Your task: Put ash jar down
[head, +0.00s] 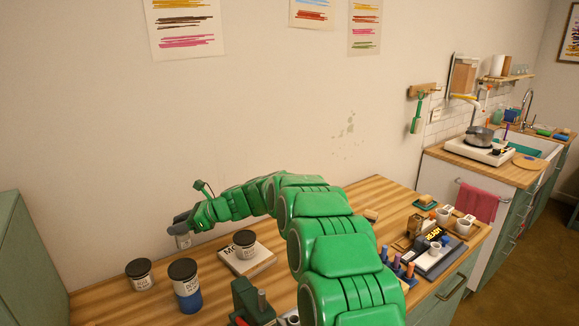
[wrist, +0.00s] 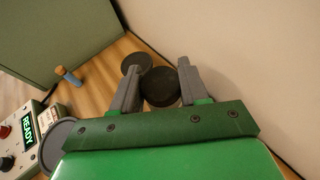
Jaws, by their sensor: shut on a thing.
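My gripper (head: 181,224) is over the back left of the wooden table, close to the wall. It is shut on a small pale jar, the ash jar (head: 183,241), whose label I cannot read. In the wrist view its round black lid (wrist: 160,88) sits between the two grey fingers of my gripper (wrist: 155,80). The jar looks upright. I cannot tell whether its base touches the table (head: 110,304) or hangs above it.
A white jar (head: 140,276) and a larger blue-and-white jar (head: 187,290) stand in front of my gripper. Another black-lidded jar (head: 245,239) stands on a pale book or block (head: 258,262). A green cabinet (head: 30,260) borders the left. A device reading READY (wrist: 24,135) shows in the wrist view.

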